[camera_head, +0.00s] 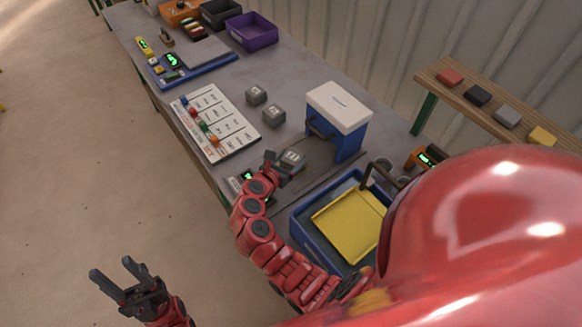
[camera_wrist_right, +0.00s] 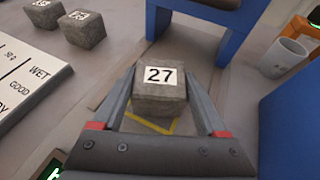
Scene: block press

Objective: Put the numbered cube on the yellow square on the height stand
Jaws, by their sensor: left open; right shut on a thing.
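A grey stone-like cube labelled 27 (camera_wrist_right: 158,92) is between the fingers of my right gripper (camera_wrist_right: 160,100), which is shut on it. In the head view the cube (camera_head: 292,157) and the right gripper (camera_head: 279,163) are at the front of the blue stand with a white top (camera_head: 340,106). Part of a yellow square outline (camera_wrist_right: 150,127) shows below the cube; the cube hides the rest. I cannot tell whether the cube touches the surface. The stand's blue frame (camera_wrist_right: 233,45) also shows in the wrist view. My left gripper (camera_head: 122,277) is open and empty, over the floor.
Two other grey cubes (camera_head: 256,95) (camera_head: 274,114) sit behind on the table. A white board (camera_head: 238,135) lies left of them. A blue tray with a yellow sheet (camera_head: 345,222) is at the near right. A wooden shelf (camera_head: 445,72) holds coloured blocks. A grey cup (camera_wrist_right: 284,57) stands right.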

